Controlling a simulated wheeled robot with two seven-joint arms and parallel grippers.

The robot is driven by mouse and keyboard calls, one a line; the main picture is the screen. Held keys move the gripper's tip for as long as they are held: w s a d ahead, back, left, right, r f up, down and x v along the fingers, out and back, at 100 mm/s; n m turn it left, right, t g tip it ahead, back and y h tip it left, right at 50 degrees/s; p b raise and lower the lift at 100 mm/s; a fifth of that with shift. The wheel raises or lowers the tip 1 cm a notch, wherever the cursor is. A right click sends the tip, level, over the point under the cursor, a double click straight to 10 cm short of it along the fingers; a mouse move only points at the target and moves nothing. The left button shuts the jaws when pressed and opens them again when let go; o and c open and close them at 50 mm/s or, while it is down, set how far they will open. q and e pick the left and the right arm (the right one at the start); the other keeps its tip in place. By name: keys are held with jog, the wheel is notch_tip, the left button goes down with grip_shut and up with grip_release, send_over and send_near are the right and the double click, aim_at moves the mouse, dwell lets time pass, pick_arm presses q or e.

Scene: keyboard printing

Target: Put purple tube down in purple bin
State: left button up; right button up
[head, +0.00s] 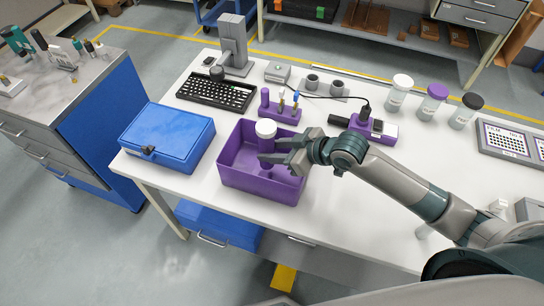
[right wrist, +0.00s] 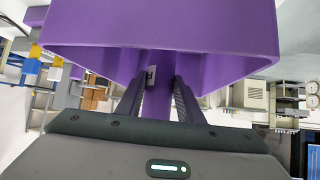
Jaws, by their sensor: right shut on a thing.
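The purple tube (head: 267,145) has a white cap and stands about upright within the outline of the purple bin (head: 262,182). My right gripper (head: 278,157) reaches in over the bin's right side and is shut on the tube. In the right wrist view the tube (right wrist: 157,104) shows between the two fingers, with the purple bin (right wrist: 160,32) filling the top of the picture. Whether the tube touches the bin's floor cannot be told. My left gripper is not in view.
A closed blue case (head: 168,135) is left of the bin. A purple rack (head: 281,112) with small items is behind it, with a keyboard (head: 216,93) farther left. A purple device (head: 371,130) and several lidded jars (head: 398,95) are to the right. The table's front edge is close to the bin.

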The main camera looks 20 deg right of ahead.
aim_at(272, 166)
jog(key=shift+f, duration=0.15)
notch_tip(272, 166, down, 3)
jog(key=shift+r+p, duration=0.2)
jog(key=shift+p, duration=0.2)
jog(key=shift+f, duration=0.45)
jog(key=shift+f, duration=0.15)
jog(key=o, duration=1.2)
jog(key=shift+c, duration=0.2)
jog(key=b+v, duration=0.2)
jog(key=v, duration=1)
jog(key=shift+b, duration=0.35)
